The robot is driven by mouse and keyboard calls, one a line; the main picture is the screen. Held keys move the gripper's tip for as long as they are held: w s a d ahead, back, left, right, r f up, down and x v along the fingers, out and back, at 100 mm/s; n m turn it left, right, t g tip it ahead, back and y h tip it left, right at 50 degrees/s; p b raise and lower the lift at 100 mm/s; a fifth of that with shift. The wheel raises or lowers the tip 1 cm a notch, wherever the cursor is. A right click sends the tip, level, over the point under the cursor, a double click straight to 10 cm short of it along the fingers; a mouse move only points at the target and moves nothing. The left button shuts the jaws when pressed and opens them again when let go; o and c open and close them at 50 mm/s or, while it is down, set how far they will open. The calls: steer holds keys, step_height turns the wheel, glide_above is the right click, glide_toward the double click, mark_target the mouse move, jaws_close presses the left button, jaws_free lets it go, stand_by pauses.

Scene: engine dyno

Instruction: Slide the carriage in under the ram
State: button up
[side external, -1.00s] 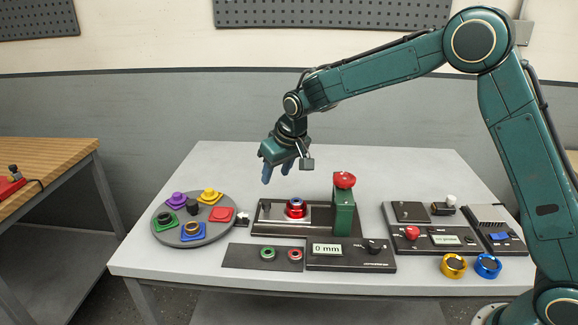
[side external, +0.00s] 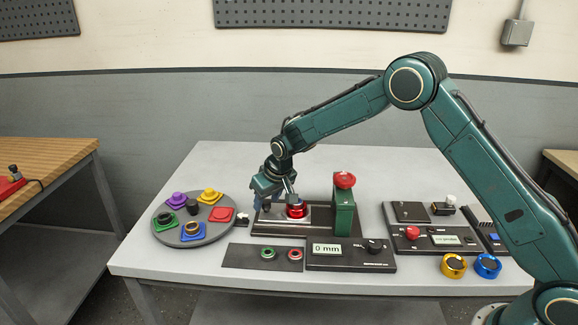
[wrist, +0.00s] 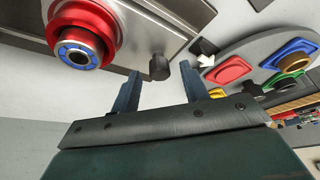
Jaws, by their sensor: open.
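The carriage is a silver plate (side external: 296,223) on a dark rail base (side external: 322,228), carrying a red ringed part (side external: 297,210) with a blue inner ring. In the wrist view the carriage plate (wrist: 140,32) has a dark round knob (wrist: 159,68) near its end. The ram is in the green upright (side external: 344,213) with a red top (side external: 345,180), to the right of the carriage. My gripper (side external: 273,205) is open and low over the carriage's left end. In the wrist view its fingertips (wrist: 159,75) stand on either side of the knob, with gaps visible.
A round grey tray (side external: 165,232) with several coloured pieces stands close on the left. In front are a dark mat (side external: 236,257) with two rings and a console (side external: 350,262) reading 0 mm. More panels (side external: 440,240) and two loose rings lie at the right.

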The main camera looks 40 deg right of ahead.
mark_target(298, 207)
steer(key=shift+f, duration=0.1)
steer(key=shift+c, duration=0.3)
jaws_close()
steer(key=shift+s+d, duration=2.9)
steer(key=shift+d, duration=0.05)
steer(key=shift+o, duration=0.3)
jaws_free()
steer(key=v, duration=1.4)
